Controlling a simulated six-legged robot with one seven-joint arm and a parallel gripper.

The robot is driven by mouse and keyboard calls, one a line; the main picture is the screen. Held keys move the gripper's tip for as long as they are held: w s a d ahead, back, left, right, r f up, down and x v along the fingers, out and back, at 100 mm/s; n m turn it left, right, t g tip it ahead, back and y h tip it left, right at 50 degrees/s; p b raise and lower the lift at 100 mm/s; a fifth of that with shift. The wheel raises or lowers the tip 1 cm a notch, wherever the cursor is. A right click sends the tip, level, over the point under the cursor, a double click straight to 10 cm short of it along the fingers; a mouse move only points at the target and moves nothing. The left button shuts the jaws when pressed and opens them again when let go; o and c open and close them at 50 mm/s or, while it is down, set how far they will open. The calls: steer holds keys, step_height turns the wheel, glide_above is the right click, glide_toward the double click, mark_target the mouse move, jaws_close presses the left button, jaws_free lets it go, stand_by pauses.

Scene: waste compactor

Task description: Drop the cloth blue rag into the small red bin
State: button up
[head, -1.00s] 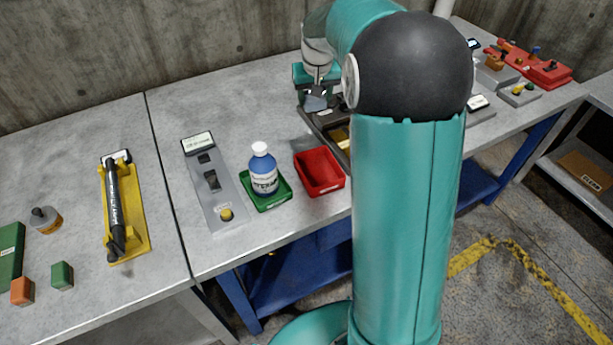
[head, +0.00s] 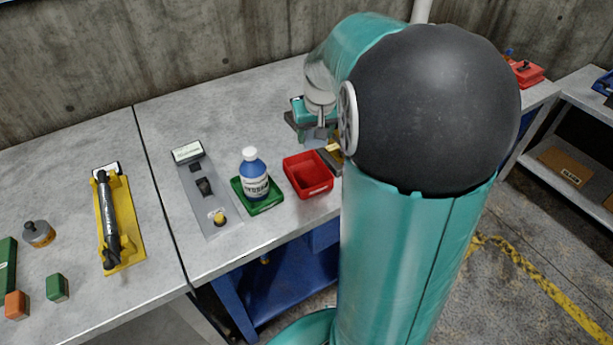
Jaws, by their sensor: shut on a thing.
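The small red bin (head: 318,191) stands open near the front edge of the table, right of the blue-labelled bottle. No contents show in it. My gripper (head: 320,132) is above the table, behind and slightly right of the bin, pointing down. It is shut on a small blue-grey piece (head: 311,137), which looks like the blue rag and is mostly hidden by the fingers. The gripper and rag are apart from the bin.
A bottle (head: 255,180) stands in a green tray (head: 262,208) just left of the bin. A grey switch panel (head: 215,222) lies further left. A dark tray with a yellow part (head: 331,158) lies right of the bin, partly behind my arm.

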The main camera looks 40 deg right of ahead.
mark_target(315, 145)
step_height(315, 145, down, 3)
steer(key=shift+f, duration=0.1)
steer(key=shift+s+d+f, duration=0.1)
steer(key=shift+s+f, duration=0.05)
steer(key=shift+f, duration=0.2)
steer(key=o, duration=1)
steer(key=shift+o, duration=0.2)
steer(key=v, duration=1.4)
